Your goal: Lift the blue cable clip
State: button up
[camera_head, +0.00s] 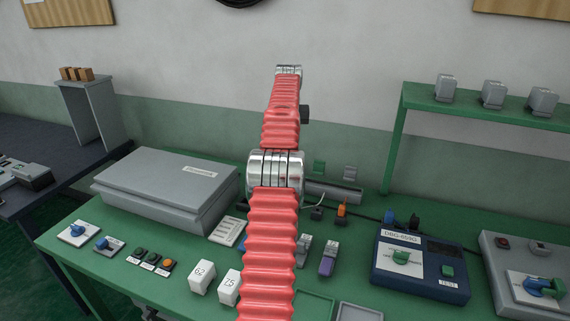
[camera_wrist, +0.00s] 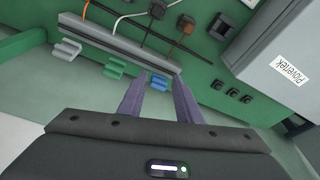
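The blue cable clip (camera_wrist: 158,82) shows in the wrist view, beside the edge of a grey cable trunking (camera_wrist: 125,45). My gripper (camera_wrist: 158,93) is open, with its two purple-grey fingers apart. The clip appears between the fingertips and just past them, and nothing is held. The frames do not show how far the clip is from the fingers. In the head view I cannot see the blue clip, and my red arm blocks the middle of the picture.
A green clip (camera_wrist: 113,68) and a grey clip (camera_wrist: 66,49) line up beside the blue one. Cables with dark plugs (camera_wrist: 181,32) lie beyond the trunking. A large grey case (camera_head: 170,185) stands on the green bench, left of my arm. A blue tester (camera_head: 420,265) stands right.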

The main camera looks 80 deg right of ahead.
jog(key=o, duration=0.3)
jog(key=shift+w+d+f, duration=0.15)
jog(key=shift+w, duration=0.05)
jog(key=o, duration=0.3)
jog(key=w+d+f+t+h, duration=0.1)
jog(key=w+d+f+h, duration=0.1)
jog(key=w, duration=0.1)
jog(key=w+d+f+t+h, duration=0.1)
jog(key=w+d+f+h, duration=0.1)
jog(key=w+d, duration=0.1)
jog(key=w+d+f+t+h, duration=0.1)
jog(key=w+d+f+h, duration=0.1)
jog(key=w+d+f, duration=0.1)
jog(key=shift+w+d, duration=0.25)
jog(key=shift+w, duration=0.35)
jog(key=shift+o, duration=0.2)
jog(key=s+a+f+m+g+h, duration=0.3)
jog(key=s+a+f+g+h, duration=0.2)
jog(key=a+h, duration=0.3)
jog(key=shift+s+a+f+m+h, duration=0.3)
jog(key=shift+s+f+h, duration=0.2)
jog(key=shift+s+h, duration=0.3)
jog(key=shift+s+d, duration=0.2)
jog(key=shift+d, duration=1.7)
jog(key=shift+s+d, duration=0.15)
jog(key=shift+d, duration=1.7)
